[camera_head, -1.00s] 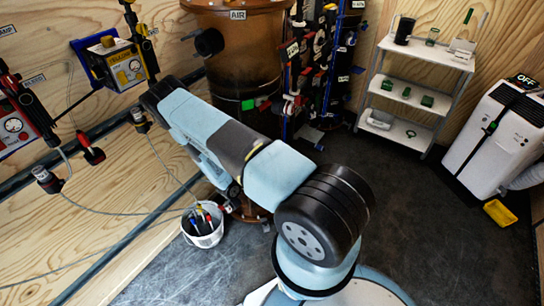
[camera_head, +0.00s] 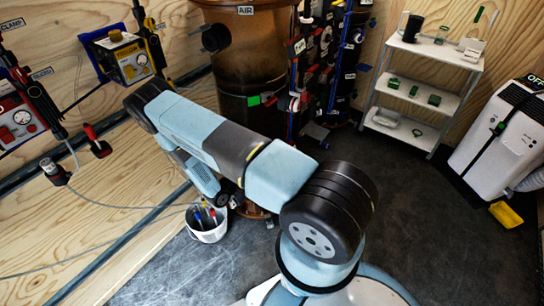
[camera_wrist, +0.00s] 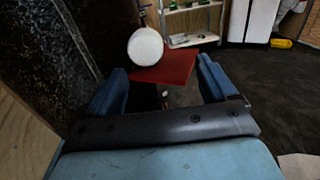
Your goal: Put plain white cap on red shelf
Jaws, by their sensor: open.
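A round plain white cap (camera_wrist: 145,47) shows face-on in the wrist view, upper left of centre. A flat red shelf (camera_wrist: 170,69) is just below and right of it; the cap overlaps the shelf's left corner in the picture. I cannot tell whether the two touch. My gripper (camera_wrist: 162,72) is open, with one blue finger on each side of the picture. Nothing is between the fingers that I can make out as held; the cap and shelf appear beyond them. In the head view my arm shows, but the gripper, cap and red shelf cannot be made out.
A brown tank (camera_head: 245,75) stands close to my arm, with a rack of dark pipes (camera_head: 320,75) beside it. A white bucket (camera_head: 207,229) with tools is on the floor. A white shelf unit (camera_head: 428,53) and a white portable unit (camera_head: 505,135) stand at the right. Dark floor between is clear.

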